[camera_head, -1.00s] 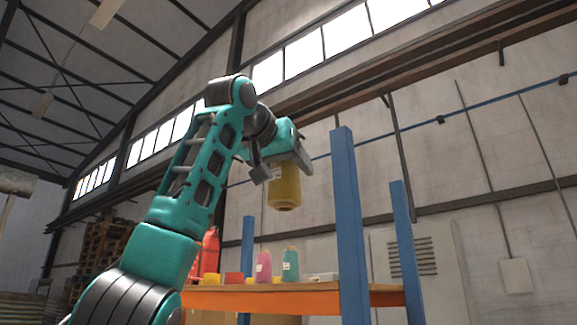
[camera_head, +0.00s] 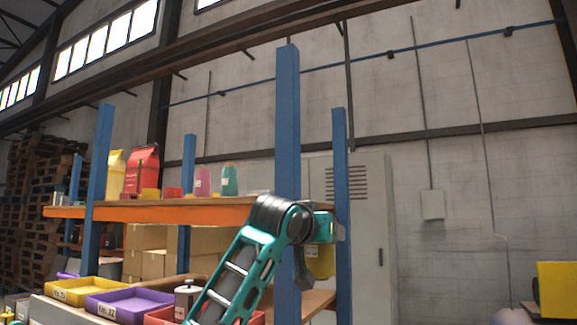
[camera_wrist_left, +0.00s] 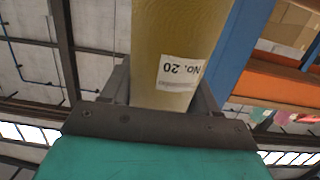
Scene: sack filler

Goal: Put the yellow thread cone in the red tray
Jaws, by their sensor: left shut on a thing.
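The yellow thread cone (camera_wrist_left: 178,40), with a "No. 20" label, is between the fingers of my left gripper (camera_wrist_left: 165,92) in the left wrist view, and the gripper is shut on it. In the head view part of the cone (camera_head: 321,262) shows below the gripper, beside the blue rack post; the rest is hidden. The red tray (camera_head: 160,316) is at the bottom of the head view, right of the purple tray and partly hidden by my left arm. The gripper is to the right of the tray and higher in the picture. My right gripper is not in view.
A yellow tray (camera_head: 78,289) and a purple tray (camera_head: 122,303) stand left of the red tray. Blue posts (camera_head: 288,130) carry an orange-edged shelf (camera_head: 160,213) with bags and cones. A yellow box (camera_head: 558,290) is far right.

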